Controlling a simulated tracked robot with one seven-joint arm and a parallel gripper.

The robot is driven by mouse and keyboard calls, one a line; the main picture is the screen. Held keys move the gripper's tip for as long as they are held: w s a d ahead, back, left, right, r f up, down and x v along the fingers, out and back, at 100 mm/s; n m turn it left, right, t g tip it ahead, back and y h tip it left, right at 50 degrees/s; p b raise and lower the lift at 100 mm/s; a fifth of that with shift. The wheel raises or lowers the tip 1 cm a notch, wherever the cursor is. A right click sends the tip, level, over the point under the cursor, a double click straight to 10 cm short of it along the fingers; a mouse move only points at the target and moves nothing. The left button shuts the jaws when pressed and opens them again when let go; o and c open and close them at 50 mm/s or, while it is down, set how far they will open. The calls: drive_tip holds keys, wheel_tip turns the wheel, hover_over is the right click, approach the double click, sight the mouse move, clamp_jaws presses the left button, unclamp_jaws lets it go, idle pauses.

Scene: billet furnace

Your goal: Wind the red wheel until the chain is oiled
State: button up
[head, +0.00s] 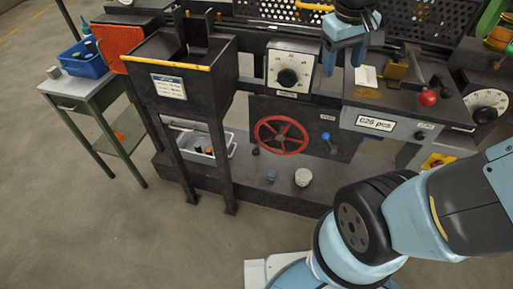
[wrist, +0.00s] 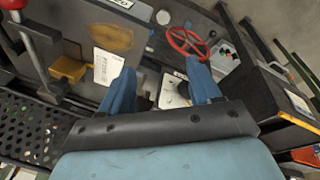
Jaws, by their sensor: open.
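The red wheel (head: 281,135) is a spoked handwheel on the dark lower front panel of the machine, with a small knob at its lower left rim. It also shows in the wrist view (wrist: 187,41), beyond my fingers and near the top. My gripper (wrist: 163,88) is open and empty, its two blue fingers apart. In the head view my gripper (head: 328,62) hangs above and right of the wheel, beside the white dial box, touching nothing that I can make out. I cannot pick out the chain in either view.
A white dial box (head: 290,70) stands above the wheel. A black hopper (head: 170,75) stands at left. A red-knobbed lever (head: 427,97) rises at right. Two small items (head: 303,177) sit on the ledge below.

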drive_tip(key=w+a+f+n+g+h, duration=0.1)
drive_tip(key=w+a+f+n+h, duration=0.15)
drive_tip(key=w+f, duration=0.2)
drive_tip(key=w+a+f+n+g+h, duration=0.1)
drive_tip(key=w+a+f+n+h, duration=0.15)
drive_tip(key=f, duration=0.35)
drive_tip(key=n+t+h, duration=0.6)
drive_tip(key=n+t, duration=0.2)
drive_tip(key=n, duration=0.4)
hover_over(255, 153)
drive_tip(key=s, duration=0.6)
wheel_tip(255, 153, down, 26)
drive_tip(key=s+a+f+n+t+y, duration=0.2)
drive_tip(key=f+n+t, duration=0.25)
drive_tip(key=f, duration=0.35)
drive_tip(key=s+a+f+n+t+y, duration=0.1)
drive_tip(key=a+f+n+t+y, duration=0.25)
drive_tip(key=f+n, duration=0.3)
drive_tip(key=shift+h, duration=0.35)
drive_tip(key=x, duration=1.4)
drive_tip(key=shift+s+d+f, duration=0.15)
drive_tip(key=shift+d+f, duration=0.1)
drive_tip(key=shift+d, duration=0.05)
drive_tip(key=shift+c, duration=0.3)
clamp_jaws()
